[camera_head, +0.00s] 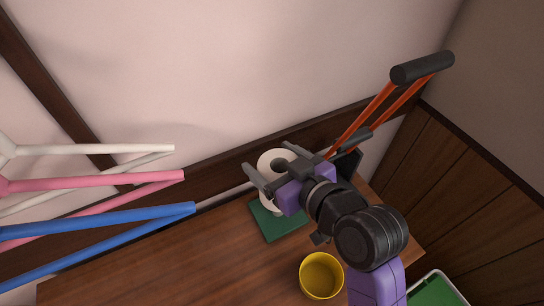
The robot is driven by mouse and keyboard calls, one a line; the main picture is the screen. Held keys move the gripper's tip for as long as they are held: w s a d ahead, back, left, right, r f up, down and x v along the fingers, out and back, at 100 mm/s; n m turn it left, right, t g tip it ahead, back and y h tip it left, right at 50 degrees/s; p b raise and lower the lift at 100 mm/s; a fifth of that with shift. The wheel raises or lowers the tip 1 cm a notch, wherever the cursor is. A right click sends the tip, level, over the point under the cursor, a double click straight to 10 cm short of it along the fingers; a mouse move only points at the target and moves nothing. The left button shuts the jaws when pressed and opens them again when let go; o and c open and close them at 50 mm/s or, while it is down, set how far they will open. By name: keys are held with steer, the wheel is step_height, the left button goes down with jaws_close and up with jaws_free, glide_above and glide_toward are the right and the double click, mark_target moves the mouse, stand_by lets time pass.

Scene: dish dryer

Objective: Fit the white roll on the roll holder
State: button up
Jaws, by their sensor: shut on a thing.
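The white roll (269,160) shows its round end and dark centre hole, facing up toward the camera. My gripper (266,154) is shut on the roll, with one finger on each side of it. A green square base (268,225) lies on the wooden table just below the roll in the picture and may be the roll holder. No post shows on it. My finger and wrist cover part of the roll and base. I cannot tell whether the roll touches the base or hangs above it.
A yellow cup (321,276) stands on the table (190,265) near my arm. An orange-handled tool (362,118) with a black grip rises right of the roll. White, pink (100,183) and blue (110,216) rods reach in from the left. A green-bottomed tray (436,292) is lower right.

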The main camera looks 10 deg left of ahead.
steer(key=shift+f+b, duration=2.35)
steer(key=shift+f, duration=1.25)
steer(key=shift+f+b, duration=0.4)
steer(key=shift+f, duration=0.15)
steer(key=o, duration=1.5)
steer(key=shift+s, duration=0.1)
steer(key=v, duration=0.7)
steer(key=shift+s+d+r, duration=0.1)
steer(key=shift+s+d, duration=0.05)
steer(key=shift+d, duration=0.1)
